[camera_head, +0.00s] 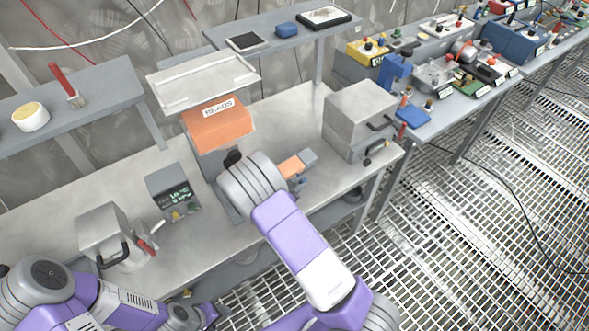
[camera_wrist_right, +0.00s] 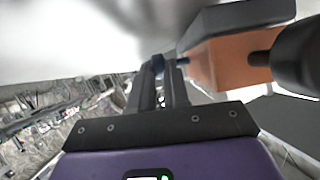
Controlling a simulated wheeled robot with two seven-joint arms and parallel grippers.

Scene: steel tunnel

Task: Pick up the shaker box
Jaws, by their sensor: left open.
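No box is marked as a shaker box. An orange box (camera_head: 222,131) with a BEADS label stands at the back of the bench, under a white tray-like plate (camera_head: 203,80). My right gripper (camera_head: 233,158) is just in front of this box, partly hidden by its wrist. In the right wrist view its dark fingers (camera_wrist_right: 165,88) lie close together, and an orange and grey block (camera_wrist_right: 230,60) is just beyond, to the right. I cannot tell whether the fingers hold anything.
A grey case (camera_head: 360,115) stands right of my right arm. A small display unit (camera_head: 173,190) and a grey container with a black handle (camera_head: 108,235) stand to the left. A small orange block (camera_head: 291,167) sits beside my right wrist. Shelves (camera_head: 70,105) overhang the bench's back.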

